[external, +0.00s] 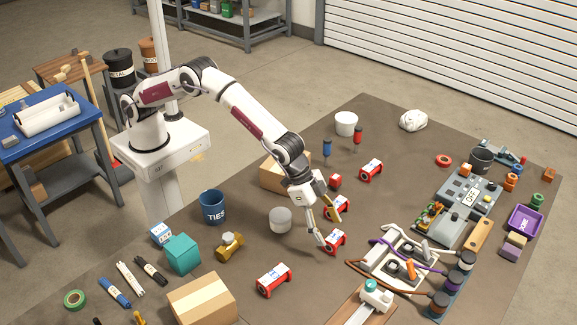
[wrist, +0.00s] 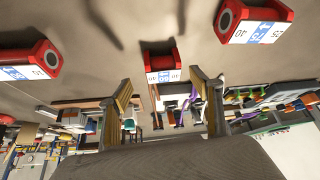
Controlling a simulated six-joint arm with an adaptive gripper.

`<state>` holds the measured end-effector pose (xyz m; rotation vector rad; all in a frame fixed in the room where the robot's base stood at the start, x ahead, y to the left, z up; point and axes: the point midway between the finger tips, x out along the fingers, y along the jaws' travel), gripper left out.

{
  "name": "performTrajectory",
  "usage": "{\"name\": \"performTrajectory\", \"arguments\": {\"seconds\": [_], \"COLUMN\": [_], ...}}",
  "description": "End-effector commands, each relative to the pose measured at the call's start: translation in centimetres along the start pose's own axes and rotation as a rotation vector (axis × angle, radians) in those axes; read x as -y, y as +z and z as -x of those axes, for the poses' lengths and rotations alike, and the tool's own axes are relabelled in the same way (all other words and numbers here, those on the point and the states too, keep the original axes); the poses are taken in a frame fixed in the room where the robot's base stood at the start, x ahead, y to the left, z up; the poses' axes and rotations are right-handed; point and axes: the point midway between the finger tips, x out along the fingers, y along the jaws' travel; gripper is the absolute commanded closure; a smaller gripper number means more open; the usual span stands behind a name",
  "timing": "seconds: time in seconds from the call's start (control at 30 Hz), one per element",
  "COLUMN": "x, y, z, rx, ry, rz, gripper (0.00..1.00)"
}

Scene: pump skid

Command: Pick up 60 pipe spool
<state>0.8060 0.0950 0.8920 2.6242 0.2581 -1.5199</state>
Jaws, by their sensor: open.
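Several red pipe spools with white-and-blue labels stand on the brown mat. In the external view one (external: 334,241) is right by my gripper (external: 328,226), another (external: 337,208) is just behind it, and others lie nearer the front (external: 274,280) and farther back (external: 371,168). In the wrist view a spool (wrist: 162,62) sits ahead, in line with the gap between my open fingers (wrist: 161,88). Other spools show at left (wrist: 30,60) and right (wrist: 256,22). The labels are too small or turned to tell surely which is 60. My gripper looks empty.
A white cable fixture (external: 390,265) is close on the right. Bare mat (external: 315,285) lies in front.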

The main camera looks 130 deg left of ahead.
Motion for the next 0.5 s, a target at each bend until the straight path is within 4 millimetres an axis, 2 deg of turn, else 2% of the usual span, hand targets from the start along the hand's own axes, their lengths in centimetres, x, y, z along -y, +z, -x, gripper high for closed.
{"name": "performTrajectory", "arguments": {"seconds": [0.27, 0.5], "x": [0.0, 0.3], "y": [0.0, 0.1], "z": [-0.3, -1.9], "rx": [0.001, 0.002], "ry": [0.0, 0.0], "rz": [0.0, 0.0], "gripper": [0.35, 0.35]}}
